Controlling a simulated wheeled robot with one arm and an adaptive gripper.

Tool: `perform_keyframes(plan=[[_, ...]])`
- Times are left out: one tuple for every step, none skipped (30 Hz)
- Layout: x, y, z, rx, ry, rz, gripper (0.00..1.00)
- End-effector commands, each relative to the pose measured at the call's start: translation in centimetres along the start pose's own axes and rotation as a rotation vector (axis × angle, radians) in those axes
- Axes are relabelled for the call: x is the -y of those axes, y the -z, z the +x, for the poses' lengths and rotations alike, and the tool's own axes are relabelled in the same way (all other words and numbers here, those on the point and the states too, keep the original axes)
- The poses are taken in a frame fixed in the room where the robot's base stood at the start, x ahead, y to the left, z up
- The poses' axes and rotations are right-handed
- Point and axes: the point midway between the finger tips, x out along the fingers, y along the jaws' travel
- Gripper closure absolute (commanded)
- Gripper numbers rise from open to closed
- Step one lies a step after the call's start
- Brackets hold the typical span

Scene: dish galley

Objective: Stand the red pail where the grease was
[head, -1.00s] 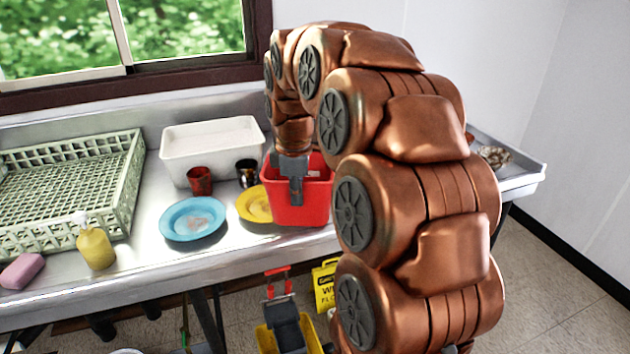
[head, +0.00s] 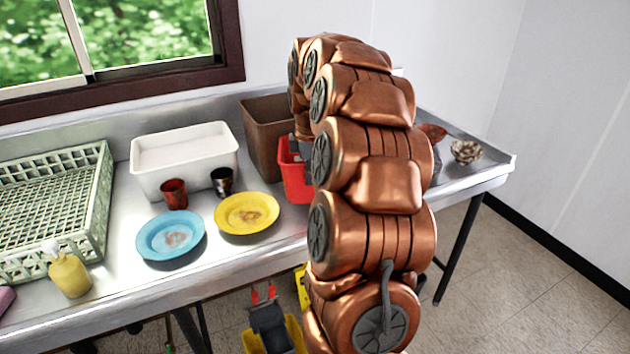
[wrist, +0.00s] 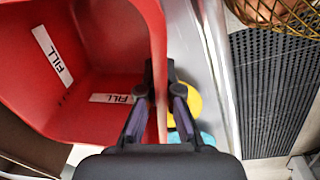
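The red pail (head: 296,178) is at the right of the plates in the head view, partly hidden behind my arm. In the wrist view its red inside (wrist: 105,45) fills the left, with white "FILL" labels. My gripper (wrist: 161,85) has one finger inside the pail and one outside, closed on its wall. In the head view the gripper is mostly hidden by my arm. I cannot tell whether the pail's base touches the counter. No grease patch shows on the visible counter; the yellow plate (head: 247,207) and blue plate (head: 158,240) have brownish stains.
A brown bin (head: 268,130) stands close behind the pail. A white tub (head: 185,180), dark red cup (head: 174,192) and black cup (head: 222,181) are to the left.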

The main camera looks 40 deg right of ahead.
Motion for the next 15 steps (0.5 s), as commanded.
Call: perform_keyframes(plan=[[-0.4,-0.3,0.0,0.0,0.0,0.002,1.0],[-0.5,-0.5,0.0,0.0,-0.001,0.001,1.0],[-0.6,-0.6,0.1,0.0,-0.001,0.0,1.0],[-0.6,-0.6,0.1,0.0,-0.001,0.0,1.0],[-0.7,-0.7,0.1,0.0,-0.001,-0.001,1.0],[-0.7,-0.7,0.1,0.0,-0.001,-0.001,1.0],[-0.8,-0.8,0.1,0.0,-0.001,-0.001,1.0],[-0.8,-0.9,0.1,0.001,-0.001,-0.001,1.0],[-1.0,-1.0,0.2,0.001,-0.001,0.0,1.0],[-1.1,-1.1,0.2,0.001,-0.001,0.0,1.0],[-1.2,-1.3,0.2,0.001,-0.001,0.001,1.0],[-1.2,-1.3,0.4,0.001,0.001,0.0,1.0],[-1.2,-1.3,0.6,0.001,0.002,-0.001,1.0],[-1.1,-1.3,0.8,0.001,0.002,-0.001,1.0],[-1.1,-1.3,1.1,0.001,0.002,-0.001,1.0]])
